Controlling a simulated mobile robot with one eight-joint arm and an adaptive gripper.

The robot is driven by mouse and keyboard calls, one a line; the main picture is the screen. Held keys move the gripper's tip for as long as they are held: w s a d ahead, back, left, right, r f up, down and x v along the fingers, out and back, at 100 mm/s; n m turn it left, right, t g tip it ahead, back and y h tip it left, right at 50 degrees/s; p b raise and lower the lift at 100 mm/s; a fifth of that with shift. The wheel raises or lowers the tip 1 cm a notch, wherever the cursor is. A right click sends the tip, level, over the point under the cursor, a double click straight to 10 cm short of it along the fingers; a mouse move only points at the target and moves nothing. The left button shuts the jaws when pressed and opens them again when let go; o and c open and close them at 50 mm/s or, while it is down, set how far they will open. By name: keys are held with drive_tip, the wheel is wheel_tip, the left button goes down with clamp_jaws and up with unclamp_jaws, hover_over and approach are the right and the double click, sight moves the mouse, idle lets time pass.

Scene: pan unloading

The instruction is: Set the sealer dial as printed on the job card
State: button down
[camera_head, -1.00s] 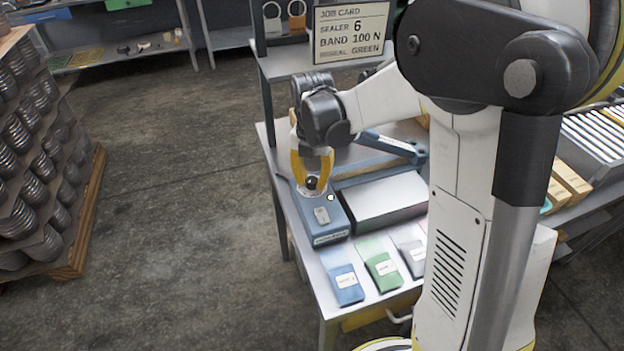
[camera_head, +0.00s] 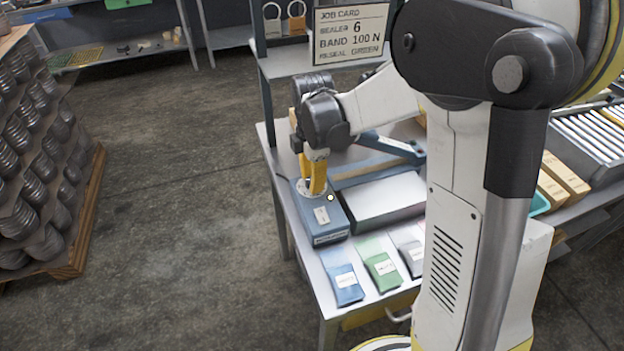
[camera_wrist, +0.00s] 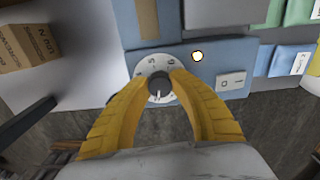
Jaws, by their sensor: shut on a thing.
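The job card (camera_head: 351,33) hangs above the bench and reads sealer 6, band 100 N, reseal green. The blue sealer (camera_head: 331,238) stands on the bench below. Its round dial (camera_wrist: 152,72) has a pale numbered plate and a dark knob (camera_wrist: 158,84). My gripper (camera_head: 316,192) points down at the sealer, with its yellow fingers shut on the dial knob from both sides. A white mark on the knob points down toward the gripper in the wrist view. The fingers hide part of the number ring, so I cannot tell the exact setting.
A small lamp (camera_head: 330,198) glows pale yellow beside the dial, and a labelled switch (camera_wrist: 232,81) sits farther along the sealer. Blue (camera_head: 345,284) and green (camera_head: 382,271) packets lie at the bench front. Cardboard boxes (camera_wrist: 27,45) show at left in the wrist view.

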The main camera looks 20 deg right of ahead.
drive_tip(key=m, duration=0.4)
drive_tip(key=shift+m, duration=0.3)
drive_tip(key=m, duration=1)
drive_tip(key=shift+s+m, duration=0.1)
drive_tip(key=shift+m, duration=0.3)
drive_tip(key=m, duration=0.4)
drive_tip(key=shift+m, duration=0.3)
drive_tip(key=m, duration=0.5)
drive_tip(key=shift+a+m, duration=0.1)
drive_tip(key=shift+m, duration=0.2)
drive_tip(key=m, duration=0.4)
drive_tip(key=shift+p, duration=0.3)
drive_tip(key=m, duration=0.5)
drive_tip(key=shift+m, duration=2.5)
